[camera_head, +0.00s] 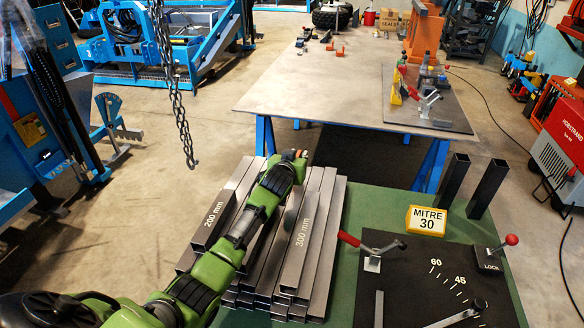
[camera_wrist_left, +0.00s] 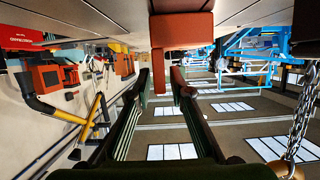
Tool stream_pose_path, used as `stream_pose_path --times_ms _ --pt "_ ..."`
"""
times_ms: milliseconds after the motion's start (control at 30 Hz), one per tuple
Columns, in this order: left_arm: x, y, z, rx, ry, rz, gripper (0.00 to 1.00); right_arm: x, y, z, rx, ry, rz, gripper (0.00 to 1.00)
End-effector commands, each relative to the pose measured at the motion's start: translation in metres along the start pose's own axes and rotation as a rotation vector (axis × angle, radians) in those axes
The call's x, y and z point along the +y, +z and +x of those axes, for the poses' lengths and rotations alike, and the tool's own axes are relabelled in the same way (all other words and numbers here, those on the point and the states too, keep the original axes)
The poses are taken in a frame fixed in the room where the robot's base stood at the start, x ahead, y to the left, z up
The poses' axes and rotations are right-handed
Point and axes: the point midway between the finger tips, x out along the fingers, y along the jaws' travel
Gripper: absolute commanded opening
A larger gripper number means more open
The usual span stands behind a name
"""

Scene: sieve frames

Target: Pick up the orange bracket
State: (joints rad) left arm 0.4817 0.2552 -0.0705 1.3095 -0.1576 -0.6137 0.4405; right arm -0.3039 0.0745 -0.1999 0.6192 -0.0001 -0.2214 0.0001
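An orange-red bracket (camera_wrist_left: 182,30) shows in the left wrist view, at the top centre, with a flat face and a narrow leg reaching between my fingers. In the head view only small reddish bits (camera_head: 303,153) show at the tip of my left gripper, mostly hidden by it. My left gripper (camera_head: 293,160) reaches over the far end of the stacked steel tubes. In the wrist view its two dark fingers (camera_wrist_left: 162,78) stand apart on either side of the leg, with a gap at the right finger. My right gripper is not in view.
The steel tubes (camera_head: 305,240) lie on a green bench (camera_head: 385,205). A mitre plate (camera_head: 395,270) with red-knobbed clamps and a yellow sign (camera_head: 427,220) stands at right. A chain (camera_head: 178,90) hangs left. The large table (camera_head: 310,85) behind is mostly clear.

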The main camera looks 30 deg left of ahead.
Motion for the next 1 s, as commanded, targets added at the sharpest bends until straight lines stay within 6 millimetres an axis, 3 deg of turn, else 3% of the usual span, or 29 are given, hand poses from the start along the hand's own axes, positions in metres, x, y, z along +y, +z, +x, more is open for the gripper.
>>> stream_pose_path --times_ms 533,733,1000 --pt "0.0 -0.006 -0.002 0.005 0.0 0.0 0.0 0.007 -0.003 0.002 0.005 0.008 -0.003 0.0" --pt "0.0 -0.027 -0.009 0.009 0.0 -0.001 0.0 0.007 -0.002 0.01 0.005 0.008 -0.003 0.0" --pt "0.007 -0.055 -0.051 0.01 0.002 0.0 0.0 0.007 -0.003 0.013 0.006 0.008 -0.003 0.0"
